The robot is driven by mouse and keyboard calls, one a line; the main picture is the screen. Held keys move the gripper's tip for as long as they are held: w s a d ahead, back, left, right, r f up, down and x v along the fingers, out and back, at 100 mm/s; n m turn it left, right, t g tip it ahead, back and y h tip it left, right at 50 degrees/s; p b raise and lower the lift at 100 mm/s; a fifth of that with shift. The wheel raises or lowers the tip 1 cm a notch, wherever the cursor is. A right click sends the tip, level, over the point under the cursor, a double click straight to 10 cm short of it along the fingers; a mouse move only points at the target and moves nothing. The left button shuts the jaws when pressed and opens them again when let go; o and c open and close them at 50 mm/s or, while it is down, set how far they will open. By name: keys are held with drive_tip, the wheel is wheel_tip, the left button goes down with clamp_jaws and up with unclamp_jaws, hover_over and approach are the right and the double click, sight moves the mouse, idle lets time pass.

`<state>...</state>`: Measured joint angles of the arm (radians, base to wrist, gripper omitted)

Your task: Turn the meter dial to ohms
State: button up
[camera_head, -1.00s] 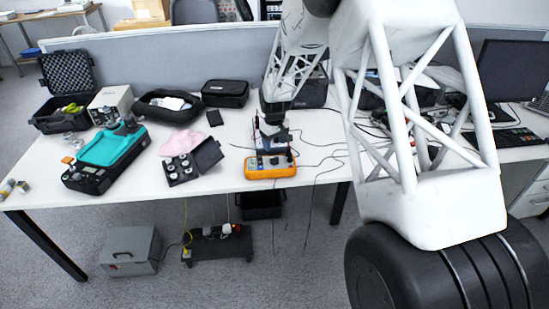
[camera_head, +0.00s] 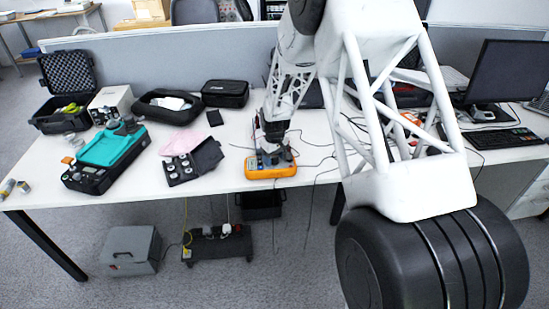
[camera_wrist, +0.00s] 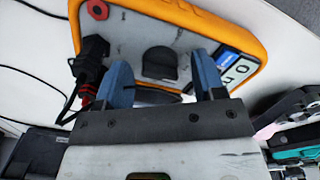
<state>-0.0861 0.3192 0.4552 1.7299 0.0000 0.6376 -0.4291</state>
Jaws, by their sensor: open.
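The meter (camera_head: 270,170) has an orange rim and lies on the white table near its front edge. In the wrist view the meter (camera_wrist: 222,27) has a grey face with a dark round dial (camera_wrist: 159,64) near its middle. My gripper (camera_wrist: 165,75) is open. Its two blue fingers stand apart over the meter, one to each side of the dial's near side. I cannot tell whether they touch it. The dial's marks are not readable. In the head view my gripper (camera_head: 274,150) is over the meter and hides part of its face.
A black plug (camera_wrist: 94,50) with a red lead sits at the meter's left in the wrist view. Dark leads run across the table. A small open case (camera_head: 195,163) with round weights and a teal-topped device (camera_head: 108,152) stand to the left.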

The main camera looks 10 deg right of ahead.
drive_tip(key=c, duration=0.9)
drive_tip(key=shift+m, duration=0.4)
drive_tip(key=m, duration=0.3)
drive_tip(key=shift+m, duration=2)
